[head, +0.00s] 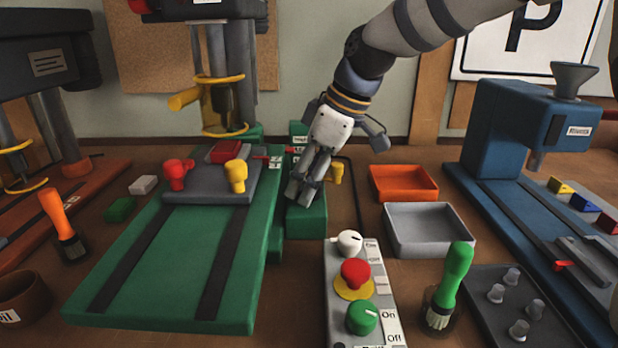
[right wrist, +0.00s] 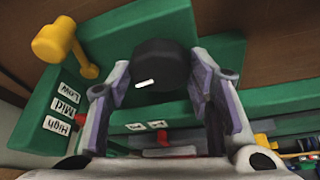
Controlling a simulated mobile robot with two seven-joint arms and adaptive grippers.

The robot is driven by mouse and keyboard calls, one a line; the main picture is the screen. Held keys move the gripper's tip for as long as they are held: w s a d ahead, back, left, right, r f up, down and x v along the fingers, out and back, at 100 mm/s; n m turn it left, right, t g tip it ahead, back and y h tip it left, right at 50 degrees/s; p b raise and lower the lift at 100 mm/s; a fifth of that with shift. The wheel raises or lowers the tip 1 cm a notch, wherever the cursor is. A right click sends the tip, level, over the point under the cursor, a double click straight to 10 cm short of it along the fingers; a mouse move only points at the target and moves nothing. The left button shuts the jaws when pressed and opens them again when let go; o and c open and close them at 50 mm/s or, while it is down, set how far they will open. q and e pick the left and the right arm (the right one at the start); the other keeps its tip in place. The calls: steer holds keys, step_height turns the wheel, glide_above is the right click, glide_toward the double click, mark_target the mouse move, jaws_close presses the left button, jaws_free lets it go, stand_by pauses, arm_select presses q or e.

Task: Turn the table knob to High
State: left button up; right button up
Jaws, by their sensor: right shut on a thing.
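The black table knob (right wrist: 165,62) carries a short white mark low on its face, left of its middle. The labels Low (right wrist: 71,85), Mid (right wrist: 65,104) and High (right wrist: 57,125) stand in a column left of it on the green housing; I cannot tell which one the mark lines up with. My right gripper (head: 303,188) reaches down to the green housing (head: 306,222) beside the green machine bed. In the right wrist view its fingers stand on both sides of the knob, shut on it. The gripper hides the knob in the head view. My left gripper is not in view.
A yellow-ended lever (right wrist: 60,42) stands close to the labels. In front is a grey control box (head: 350,283) with white, red and green controls. Orange (head: 403,183) and grey (head: 428,230) trays lie to the right. A blue machine (head: 520,130) stands farther right.

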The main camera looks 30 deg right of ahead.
steer(key=shift+f, duration=0.15)
stand_by(0.5)
steer(key=o, duration=1.1)
steer(key=shift+o, duration=0.2)
steer(key=v, duration=1.2)
